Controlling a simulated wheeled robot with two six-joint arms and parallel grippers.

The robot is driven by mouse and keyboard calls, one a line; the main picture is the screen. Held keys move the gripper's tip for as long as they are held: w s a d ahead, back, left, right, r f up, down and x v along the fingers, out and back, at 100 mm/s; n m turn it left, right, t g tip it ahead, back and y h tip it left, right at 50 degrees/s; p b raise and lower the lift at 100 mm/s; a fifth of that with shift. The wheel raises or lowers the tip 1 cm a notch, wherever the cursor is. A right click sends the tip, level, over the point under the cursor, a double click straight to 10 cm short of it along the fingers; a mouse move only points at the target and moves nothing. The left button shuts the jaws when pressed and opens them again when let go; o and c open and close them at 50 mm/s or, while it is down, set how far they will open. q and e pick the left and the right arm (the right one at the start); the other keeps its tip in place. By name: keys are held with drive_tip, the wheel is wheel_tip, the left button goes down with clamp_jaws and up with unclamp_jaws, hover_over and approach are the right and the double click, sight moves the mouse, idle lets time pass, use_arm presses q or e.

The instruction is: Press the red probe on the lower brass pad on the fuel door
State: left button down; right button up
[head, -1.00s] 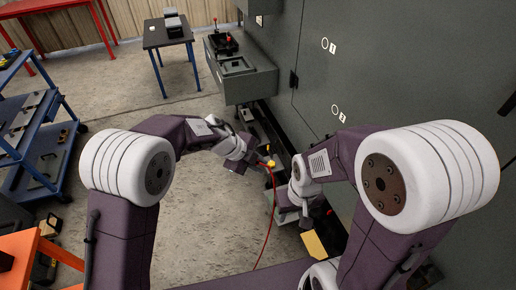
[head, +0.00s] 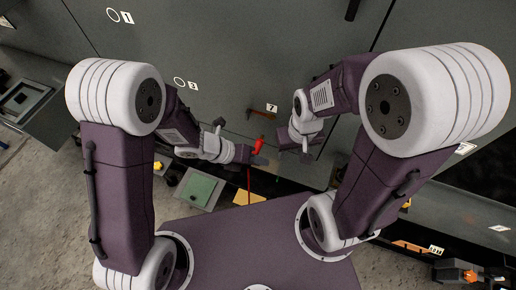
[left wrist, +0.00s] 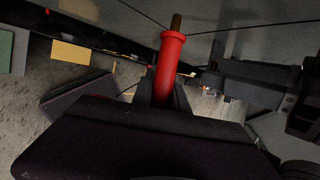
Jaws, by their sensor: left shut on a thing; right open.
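The red probe (head: 258,144) is held in my left gripper (head: 250,156), in front of the grey enclosure wall. A red cable hangs below the gripper. A small copper-brown piece (head: 261,114) is on the wall beside the label 7, above the probe. I cannot make out the brass pads or tell which panel is the fuel door. My right gripper (head: 306,152) is open, to the right of the probe.
The grey wall (head: 225,60) carries labels 1, 3 and 7 and panel seams. Below it are a green square panel (head: 199,188) and a yellow sheet (head: 249,198). My right gripper is close to my left one. Concrete floor (head: 60,220) is open at left.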

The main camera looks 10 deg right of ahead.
sight(261, 138)
use_arm(q)
drive_tip(key=w+d+p, duration=0.4)
drive_tip(key=w, duration=0.2)
drive_tip(key=shift+d, duration=0.15)
idle(0.3)
drive_tip(key=shift+r, duration=0.15)
idle(0.5)
drive_tip(key=shift+w, duration=0.2)
idle(1.4)
drive_tip(key=s+a+b, duration=0.3)
drive_tip(key=s, duration=0.2)
drive_tip(key=shift+s+a+b, duration=0.35)
drive_tip(key=shift+s+a, duration=0.05)
